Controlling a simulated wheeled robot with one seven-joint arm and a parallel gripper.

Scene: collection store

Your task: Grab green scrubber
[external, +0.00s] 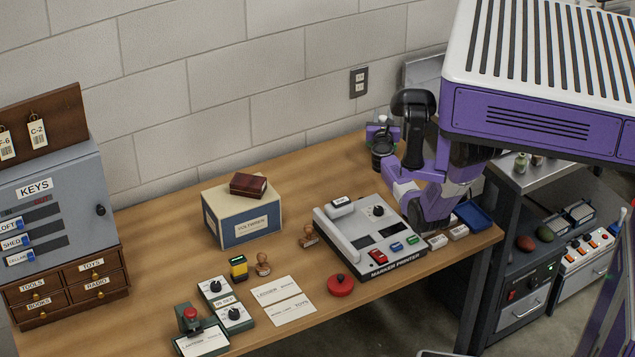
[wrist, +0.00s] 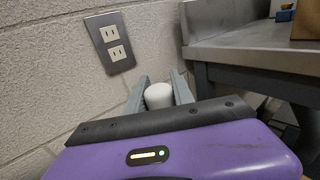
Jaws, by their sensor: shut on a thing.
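In the wrist view my gripper (wrist: 160,77) has its two grey fingers on either side of a white, rounded-top object (wrist: 158,96) and is shut on it. The object's lower part is hidden behind my gripper's body. In the external view my gripper (external: 382,127) is at the back of the wooden desk, near the wall, with a small white top showing there. I see no clear green scrubber; the held object's visible part is white, not green.
A wall outlet (wrist: 109,41) is left of my gripper. A grey metal shelf (wrist: 250,40) is on the right. In the external view the marker printer (external: 370,240) stands in front of my arm.

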